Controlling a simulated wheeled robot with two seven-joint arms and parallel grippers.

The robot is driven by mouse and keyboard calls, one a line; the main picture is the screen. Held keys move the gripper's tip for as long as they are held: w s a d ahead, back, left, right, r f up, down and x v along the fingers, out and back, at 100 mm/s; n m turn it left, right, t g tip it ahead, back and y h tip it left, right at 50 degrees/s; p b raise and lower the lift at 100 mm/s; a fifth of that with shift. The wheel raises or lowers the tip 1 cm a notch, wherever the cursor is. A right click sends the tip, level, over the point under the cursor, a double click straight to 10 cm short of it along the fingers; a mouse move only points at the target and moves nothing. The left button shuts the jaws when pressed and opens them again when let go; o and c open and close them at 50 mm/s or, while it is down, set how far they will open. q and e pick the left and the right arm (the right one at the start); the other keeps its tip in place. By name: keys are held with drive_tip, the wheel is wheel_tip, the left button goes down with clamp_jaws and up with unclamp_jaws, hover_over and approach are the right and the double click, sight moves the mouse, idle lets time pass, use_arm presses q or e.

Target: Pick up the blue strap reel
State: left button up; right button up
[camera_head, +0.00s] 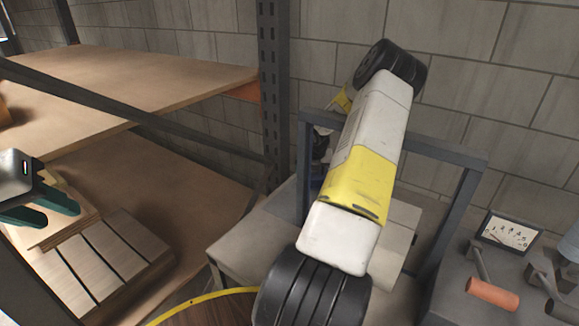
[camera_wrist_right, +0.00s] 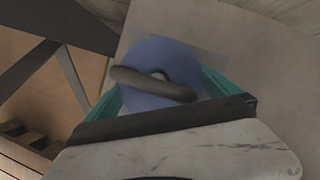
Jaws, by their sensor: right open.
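The blue strap reel (camera_wrist_right: 158,52) shows in the right wrist view as a round blue disc with a dark bar across it and a small light hub. It lies on a pale grey surface. My right gripper (camera_wrist_right: 165,88) is open, with a teal finger at each side of the reel. I cannot tell if the fingers touch it. In the head view my right arm hides most of that spot, and only a small dark blue patch shows beside the arm. My left gripper (camera_head: 42,206) is at the left edge of the head view, its teal fingers apart and empty.
A wooden shelf rack (camera_head: 150,85) with a dark post (camera_head: 273,80) stands at the left. A slatted pallet (camera_head: 105,262) lies below my left gripper. A grey frame (camera_head: 450,215) stands behind my right arm.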

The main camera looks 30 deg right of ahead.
drive_tip(key=c, duration=1.6)
